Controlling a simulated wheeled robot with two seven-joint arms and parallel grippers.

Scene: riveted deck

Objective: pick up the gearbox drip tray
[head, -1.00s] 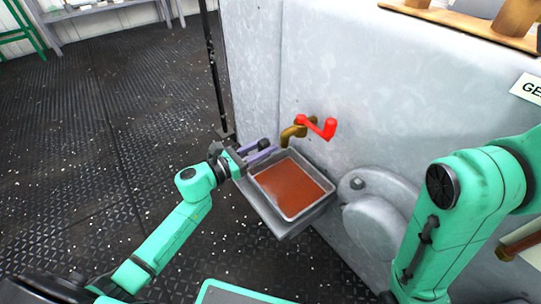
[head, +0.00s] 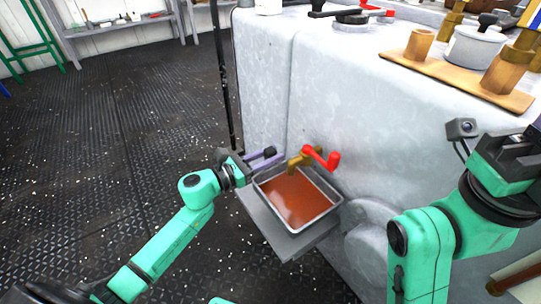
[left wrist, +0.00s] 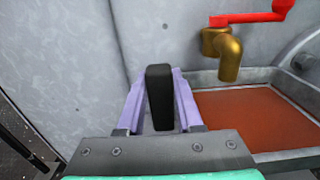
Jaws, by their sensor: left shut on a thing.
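The gearbox drip tray (head: 322,223) is a grey rectangular pan of rusty-brown liquid. It is level and looks slightly raised above a flat grey ledge (head: 272,237), under a brass tap (head: 298,161) with a red lever (head: 320,157). My left gripper (head: 264,156) is at the tray's left rear side. In the left wrist view, its lilac fingers are closed on an upright black handle (left wrist: 160,97) beside the tray's left edge. How the handle joins the tray is hidden. My right wrist is at the right edge; its fingers are out of frame.
The grey gearbox housing (head: 350,110) rises behind the tray. On its top stand a lidded pot (head: 475,46) and a wooden board (head: 440,80) with brass pieces. A dark upright post (head: 226,80) is left of the housing. Open deck (head: 120,130) lies to the left.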

